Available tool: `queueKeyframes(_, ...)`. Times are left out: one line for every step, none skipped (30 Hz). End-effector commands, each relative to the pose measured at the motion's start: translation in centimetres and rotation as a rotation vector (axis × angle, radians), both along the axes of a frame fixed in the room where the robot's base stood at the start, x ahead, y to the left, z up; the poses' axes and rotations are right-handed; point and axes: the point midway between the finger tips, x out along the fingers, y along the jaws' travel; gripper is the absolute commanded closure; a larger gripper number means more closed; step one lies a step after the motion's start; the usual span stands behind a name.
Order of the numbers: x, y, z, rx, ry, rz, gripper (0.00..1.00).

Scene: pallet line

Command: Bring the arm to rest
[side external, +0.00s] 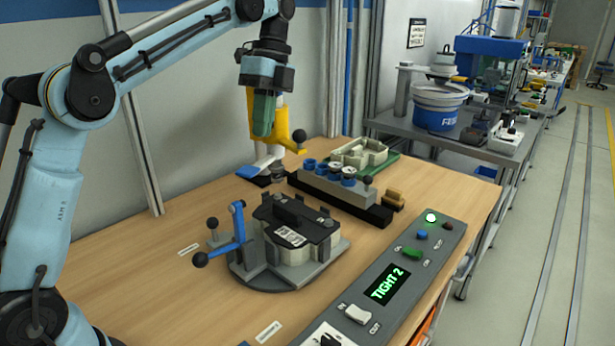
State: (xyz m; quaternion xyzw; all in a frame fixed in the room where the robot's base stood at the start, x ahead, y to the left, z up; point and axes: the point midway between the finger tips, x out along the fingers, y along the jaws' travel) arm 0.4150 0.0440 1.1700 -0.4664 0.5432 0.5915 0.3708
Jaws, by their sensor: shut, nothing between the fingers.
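My arm reaches in from the left and bends over the bench. My gripper (264,130) hangs pointing down above the back part of the bench, with its green fingers shut and empty. It overlaps a yellow device (283,128) with a black knob in this view; I cannot tell whether they touch. The fingertips are clear above the bench top (150,240).
A clamping fixture with a blue lever (238,230) holds a dark-topped part (296,222) mid-bench. Behind it stand a grey block with several blue-rimmed pieces (335,187) and a green tray (388,158). A control panel (410,275) reading "TIGHT 2" lines the front edge. The bench's left is mostly clear.

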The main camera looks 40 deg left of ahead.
Motion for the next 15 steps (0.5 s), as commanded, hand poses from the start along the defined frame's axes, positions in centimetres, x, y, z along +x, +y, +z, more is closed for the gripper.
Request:
queueKeyframes(-0.1,-0.1,0.1,0.005,-0.007,0.012,1.00)
queueKeyframes(-0.1,-0.1,0.1,0.009,-0.014,0.023,1.00)
queueKeyframes(-0.2,-0.2,0.1,0.019,-0.028,0.047,1.00)
queueKeyframes(-0.4,-0.4,0.0,0.027,-0.041,0.068,1.00)
queueKeyframes(-0.5,-0.5,0.0,0.036,-0.059,0.096,1.00)
queueKeyframes(-0.8,-0.7,-0.1,0.051,-0.084,0.140,1.00)
queueKeyframes(-1.0,-0.9,-0.3,0.062,-0.106,0.178,1.00)
queueKeyframes(-1.3,-1.0,-0.4,0.071,-0.130,0.218,1.00)
queueKeyframes(-1.6,-1.3,-0.7,0.084,-0.163,0.275,1.00)
queueKeyframes(-1.9,-1.5,-0.9,0.091,-0.189,0.319,1.00)
queueKeyframes(-2.2,-1.7,-1.2,0.097,-0.214,0.361,1.00)
queueKeyframes(-2.6,-1.9,-1.5,0.103,-0.246,0.419,1.00)
queueKeyframes(-3.0,-2.1,-1.8,0.107,-0.271,0.463,1.00)
queueKeyframes(-3.3,-2.2,-2.1,0.108,-0.295,0.507,1.00)
queueKeyframes(-3.8,-2.4,-2.6,0.108,-0.326,0.566,1.00)
